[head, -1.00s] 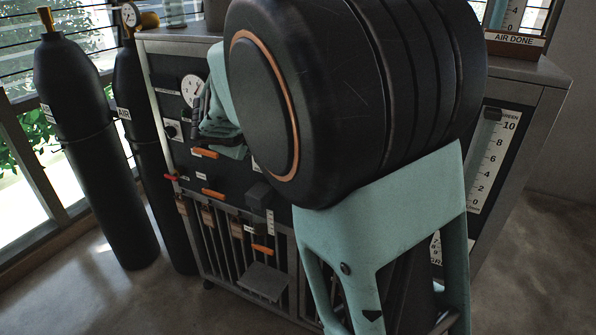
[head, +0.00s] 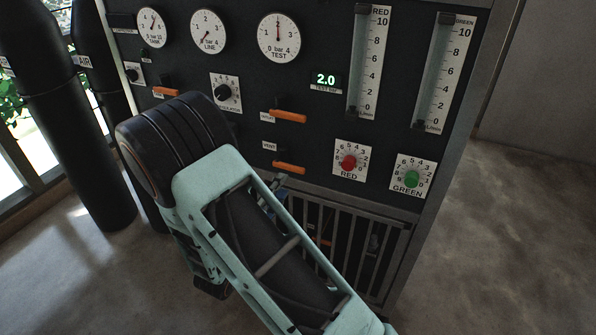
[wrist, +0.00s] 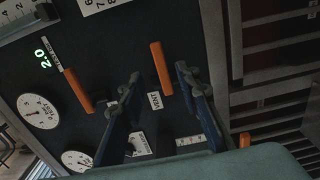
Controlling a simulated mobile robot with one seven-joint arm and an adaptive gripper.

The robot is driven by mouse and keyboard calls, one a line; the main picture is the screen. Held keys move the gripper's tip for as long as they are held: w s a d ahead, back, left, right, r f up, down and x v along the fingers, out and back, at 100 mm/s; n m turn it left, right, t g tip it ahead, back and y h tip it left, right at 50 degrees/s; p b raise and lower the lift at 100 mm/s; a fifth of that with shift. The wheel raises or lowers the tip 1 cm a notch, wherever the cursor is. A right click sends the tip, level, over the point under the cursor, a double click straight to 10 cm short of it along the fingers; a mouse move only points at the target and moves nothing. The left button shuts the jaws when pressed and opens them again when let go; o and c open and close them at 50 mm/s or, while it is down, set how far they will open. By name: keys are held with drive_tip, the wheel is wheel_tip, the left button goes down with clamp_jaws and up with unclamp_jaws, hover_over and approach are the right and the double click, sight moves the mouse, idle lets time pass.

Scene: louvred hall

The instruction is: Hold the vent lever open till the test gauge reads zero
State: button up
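The vent lever (head: 289,168) is an orange handle low on the dark panel, lying nearly level beside its VENT label. In the wrist view the vent lever (wrist: 161,69) shows between the tips of the two blue fingers. My gripper (wrist: 158,73) is open, with a gap between each finger and the lever; no contact is visible. In the head view my arm hides most of the gripper. The test gauge (head: 278,38) has its needle pointing about straight up, near mid-scale. The green display (head: 326,80) reads 2.0 test bar.
Another orange lever (head: 290,117) sits just above the vent lever. It is left of my fingers in the wrist view (wrist: 78,90). Red (head: 348,162) and green (head: 411,179) knobs are to the right. A grille (head: 345,240) lies below. Black cylinders (head: 75,130) stand left.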

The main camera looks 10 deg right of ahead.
sight(294, 170)
drive_tip(key=p+x, duration=0.1)
drive_tip(key=x, duration=0.6)
drive_tip(key=shift+d, duration=0.1)
drive_tip(key=shift+b+x, duration=0.4)
drive_tip(key=shift+x, duration=0.5)
clamp_jaws()
